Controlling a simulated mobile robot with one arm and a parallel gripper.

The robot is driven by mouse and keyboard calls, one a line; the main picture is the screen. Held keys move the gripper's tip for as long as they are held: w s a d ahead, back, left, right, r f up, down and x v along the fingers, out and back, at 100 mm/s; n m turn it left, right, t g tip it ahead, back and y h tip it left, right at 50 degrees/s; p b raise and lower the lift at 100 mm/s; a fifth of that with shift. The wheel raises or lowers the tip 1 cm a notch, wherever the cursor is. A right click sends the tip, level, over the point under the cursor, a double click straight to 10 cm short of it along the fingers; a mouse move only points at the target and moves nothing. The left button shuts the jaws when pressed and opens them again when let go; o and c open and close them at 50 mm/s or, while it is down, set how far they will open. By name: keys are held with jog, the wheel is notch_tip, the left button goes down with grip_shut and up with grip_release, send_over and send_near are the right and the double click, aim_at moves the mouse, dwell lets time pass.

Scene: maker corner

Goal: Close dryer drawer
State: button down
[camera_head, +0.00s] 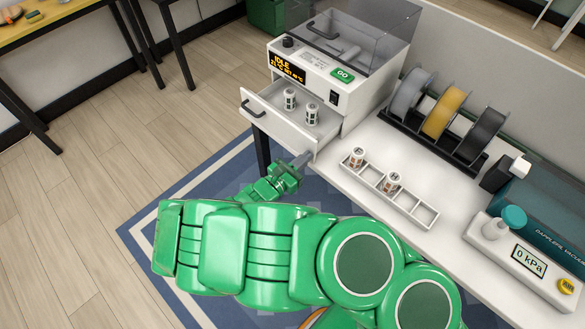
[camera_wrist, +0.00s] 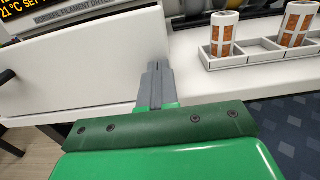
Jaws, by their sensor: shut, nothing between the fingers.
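The white dryer (camera_head: 330,65) stands at the back of the white bench, with a lit display and a clear lid. Its drawer (camera_head: 275,128) is pulled out at the front and holds two small white cups or canisters (camera_head: 290,98). The drawer has a dark handle (camera_head: 252,109) on its front. My gripper (camera_head: 304,157) is shut and empty, close to the right end of the drawer front. In the wrist view, its fingers (camera_wrist: 154,82) point at the right part of the drawer front (camera_wrist: 95,68). I cannot tell whether they touch it.
A white divided tray (camera_head: 400,203) with two canisters (camera_head: 357,157) lies right of the drawer. A rack with several spools (camera_head: 442,114) and a vacuum unit (camera_head: 540,225) stand farther right. Open floor (camera_head: 90,200) lies left of the drawer.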

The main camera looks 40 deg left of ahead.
jog(key=w, duration=1.3)
jog(key=shift+w+r, duration=0.15)
jog(key=shift+w, duration=0.15)
jog(key=shift+w+d, duration=0.1)
jog(key=shift+s, duration=0.75)
jog(key=s, duration=1.3)
jog(key=shift+s, duration=0.15)
